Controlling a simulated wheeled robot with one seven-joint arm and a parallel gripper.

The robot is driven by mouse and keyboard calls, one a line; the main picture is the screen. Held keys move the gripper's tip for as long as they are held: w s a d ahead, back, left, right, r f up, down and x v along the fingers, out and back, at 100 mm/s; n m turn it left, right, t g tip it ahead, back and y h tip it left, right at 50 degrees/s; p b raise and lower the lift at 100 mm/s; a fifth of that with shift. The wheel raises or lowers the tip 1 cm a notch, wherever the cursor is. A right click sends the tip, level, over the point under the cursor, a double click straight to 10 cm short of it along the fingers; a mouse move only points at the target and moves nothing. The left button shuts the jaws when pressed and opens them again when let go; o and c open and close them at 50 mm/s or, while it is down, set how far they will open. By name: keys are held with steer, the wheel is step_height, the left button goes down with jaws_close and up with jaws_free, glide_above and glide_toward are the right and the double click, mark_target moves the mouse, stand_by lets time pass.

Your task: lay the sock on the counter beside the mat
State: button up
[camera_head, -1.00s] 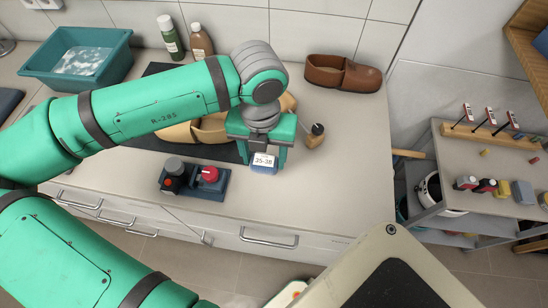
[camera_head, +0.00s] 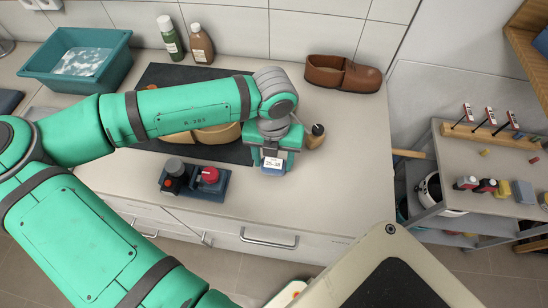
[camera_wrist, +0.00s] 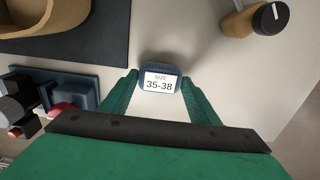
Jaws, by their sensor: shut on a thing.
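The sock (camera_head: 272,164) is a small dark blue bundle with a white label reading "SIZE 35-38". My gripper (camera_head: 272,160) is shut on it, low near the counter's front part, right of the mat. In the wrist view the sock (camera_wrist: 161,80) sits between the green fingertips, its label facing the camera. I cannot tell whether it touches the counter. The dark grey mat (camera_head: 163,74) lies on the light counter (camera_head: 340,140), partly behind my arm, with a tan shoe (camera_head: 215,138) on it.
A blue holder (camera_head: 195,181) with a red knob stands left of the gripper. A brown shoe (camera_head: 343,73) is at the back. The counter is clear to the right and front right.

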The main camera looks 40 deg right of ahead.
mark_target(273, 163)
steer(key=shift+f, duration=0.15)
steer(key=o, duration=1)
step_height(273, 163, up, 12)
steer(key=shift+r, duration=0.2)
